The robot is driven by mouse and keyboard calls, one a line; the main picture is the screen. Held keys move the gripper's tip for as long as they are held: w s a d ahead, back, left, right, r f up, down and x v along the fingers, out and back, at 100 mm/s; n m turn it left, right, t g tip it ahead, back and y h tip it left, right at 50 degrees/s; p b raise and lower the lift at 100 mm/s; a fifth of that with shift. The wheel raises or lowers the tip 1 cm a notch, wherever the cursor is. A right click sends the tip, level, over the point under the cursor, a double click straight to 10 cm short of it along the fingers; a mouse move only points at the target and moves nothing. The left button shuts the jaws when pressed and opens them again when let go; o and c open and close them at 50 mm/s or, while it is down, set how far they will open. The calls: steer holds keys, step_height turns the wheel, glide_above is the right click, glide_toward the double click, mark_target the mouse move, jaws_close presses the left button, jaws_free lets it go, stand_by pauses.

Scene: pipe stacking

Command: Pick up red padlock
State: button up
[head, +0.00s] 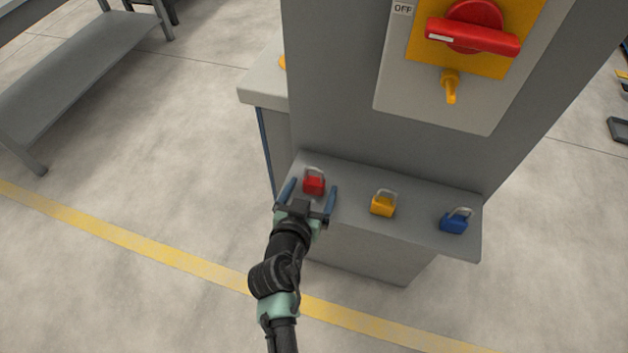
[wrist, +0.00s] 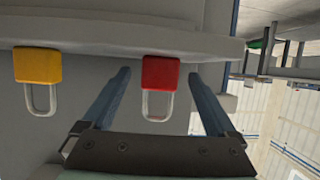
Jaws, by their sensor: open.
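The red padlock (head: 313,185) with a silver shackle sits near the left end of the grey shelf (head: 420,228) in the head view. My gripper (head: 308,190) is open, with its two blue fingers on either side of the padlock in that view. In the wrist view the red padlock (wrist: 160,73) shows between the spread fingers of my gripper (wrist: 160,82), closer to the right finger. I see no finger touching it. I cannot tell the exact gap in depth.
A yellow padlock (head: 383,203) and a blue padlock (head: 455,221) sit further right on the shelf. A grey cabinet (head: 340,90) with a red rotary switch (head: 472,30) rises behind. A grey metal table (head: 85,75) stands at the upper left.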

mark_target(314, 168)
steer(key=shift+x, duration=1.1)
steer(key=shift+r, duration=0.1)
jaws_close()
step_height(314, 168, up, 10)
steer(key=shift+p, duration=0.9)
